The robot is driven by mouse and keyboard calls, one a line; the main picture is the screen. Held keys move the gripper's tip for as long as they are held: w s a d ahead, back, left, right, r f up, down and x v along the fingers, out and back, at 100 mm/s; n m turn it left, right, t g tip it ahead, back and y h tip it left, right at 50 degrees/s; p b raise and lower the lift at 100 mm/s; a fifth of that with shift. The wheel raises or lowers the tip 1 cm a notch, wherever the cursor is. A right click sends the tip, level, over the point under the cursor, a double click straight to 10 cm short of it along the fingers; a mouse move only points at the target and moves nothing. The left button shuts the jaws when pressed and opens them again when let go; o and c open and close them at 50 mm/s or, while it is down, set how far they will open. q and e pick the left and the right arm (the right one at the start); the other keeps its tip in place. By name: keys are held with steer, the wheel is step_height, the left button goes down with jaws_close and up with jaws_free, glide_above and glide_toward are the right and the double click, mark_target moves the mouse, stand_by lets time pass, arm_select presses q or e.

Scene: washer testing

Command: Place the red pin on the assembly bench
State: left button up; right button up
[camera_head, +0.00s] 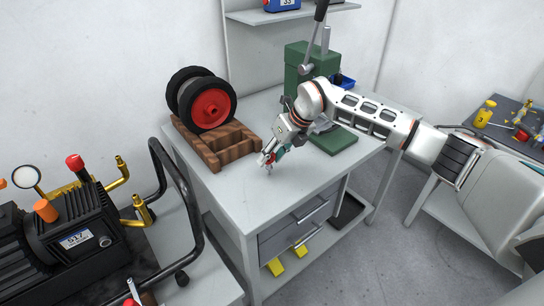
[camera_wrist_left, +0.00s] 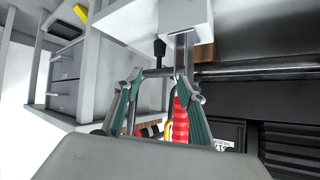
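My right gripper (camera_head: 268,161) is low over the front part of the grey assembly bench (camera_head: 240,200), in front of the wooden cradle. A small red piece, which looks like the red pin (camera_head: 271,156), shows between its fingers. The fingers hide most of it, and I cannot tell whether it touches the bench top. My left gripper (camera_wrist_left: 158,80) shows in the left wrist view with its teal fingers spread apart. A red ridged part (camera_wrist_left: 180,120) shows beside its right-hand finger; it does not look gripped. I cannot make out the left gripper in the head view.
The wooden cradle (camera_head: 238,148) holds a red-hubbed wheel (camera_head: 208,108) at the bench's back left. A green press (camera_head: 298,66) stands at the back. A black pump (camera_head: 72,235) with brass fittings and a black cart rail (camera_head: 185,195) are at left. The bench's front left is clear.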

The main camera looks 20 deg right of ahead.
arm_select(q)
steer(key=shift+d, duration=0.1)
arm_select(e)
steer(key=shift+r, duration=0.1)
steer(key=shift+d+r+p, duration=0.15)
steer(key=shift+r+p, duration=0.3)
steer(key=shift+r, duration=0.05)
steer(key=p+v, duration=0.1)
steer(key=v, duration=0.3)
steer(key=shift+s+d+r, duration=0.1)
steer(key=shift+d+r, duration=0.05)
glide_toward(272, 155)
steer(key=r, duration=0.2)
arm_select(q)
steer(key=shift+s+a+f, duration=0.1)
steer(key=shift+s+a, duration=0.3)
steer(key=shift+a, duration=0.15)
arm_select(e)
steer(key=shift+s+d+f, duration=0.1)
steer(key=shift+s+d, duration=0.2)
steer(key=shift+d, duration=0.05)
arm_select(q)
steer(key=shift+w+a, duration=0.1)
steer(key=shift+a, duration=0.2)
